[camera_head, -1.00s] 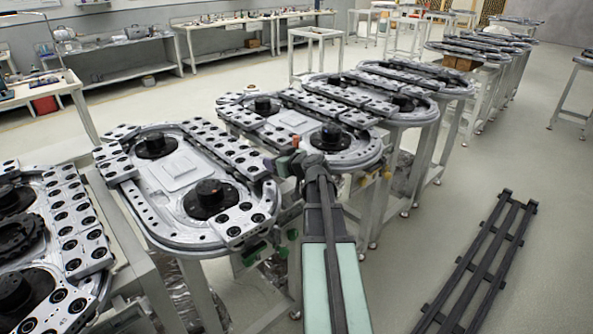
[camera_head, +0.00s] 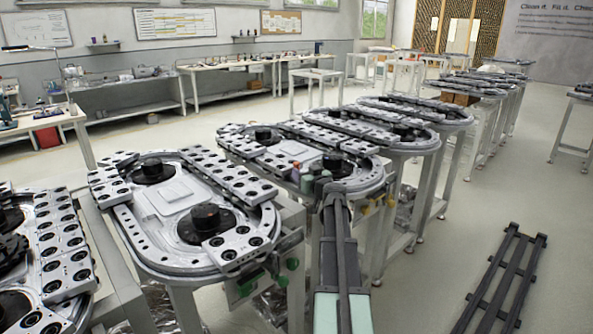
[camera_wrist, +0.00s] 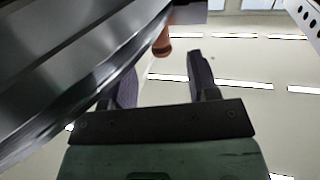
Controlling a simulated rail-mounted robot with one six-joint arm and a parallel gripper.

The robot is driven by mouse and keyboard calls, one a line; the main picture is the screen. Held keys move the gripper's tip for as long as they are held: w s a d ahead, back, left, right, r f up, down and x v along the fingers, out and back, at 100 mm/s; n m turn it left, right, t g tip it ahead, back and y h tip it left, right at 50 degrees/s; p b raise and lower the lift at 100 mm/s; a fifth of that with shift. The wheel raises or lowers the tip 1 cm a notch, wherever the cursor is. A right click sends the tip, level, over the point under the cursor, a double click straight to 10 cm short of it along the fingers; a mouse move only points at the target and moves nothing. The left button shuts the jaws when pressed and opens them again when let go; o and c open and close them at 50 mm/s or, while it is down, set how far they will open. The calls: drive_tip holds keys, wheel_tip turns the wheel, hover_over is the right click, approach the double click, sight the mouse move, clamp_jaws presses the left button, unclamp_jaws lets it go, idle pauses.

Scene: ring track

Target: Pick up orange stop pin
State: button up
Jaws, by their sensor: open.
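An orange pin (camera_wrist: 162,40) hangs at the upper middle of the wrist view, beside the curved edge of a grey metal ring track (camera_wrist: 75,80). Its upper end is hidden. My gripper (camera_wrist: 162,65) is open, with its two dark fingers pointing towards the pin. The pin's lower end appears roughly in line with the gap between them; I cannot tell whether it is between the fingers. The track edge partly covers the left finger. In the head view, my arm reaches away beside the near ring track (camera_head: 140,235), and the fingers cannot be made out.
A second ring track (camera_head: 365,182) stands just beyond my arm, with yellow-orange parts (camera_head: 390,201) below its rim. Green parts (camera_head: 292,264) sit under the near track's edge. A black rail frame (camera_head: 505,275) lies on the floor at right, with open floor around it.

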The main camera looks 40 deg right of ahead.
sight(298, 167)
drive_tip(key=x, duration=0.4)
drive_tip(key=shift+w, duration=0.15)
drive_tip(key=c, duration=1)
wheel_tip(298, 167, up, 20)
drive_tip(key=p, duration=2)
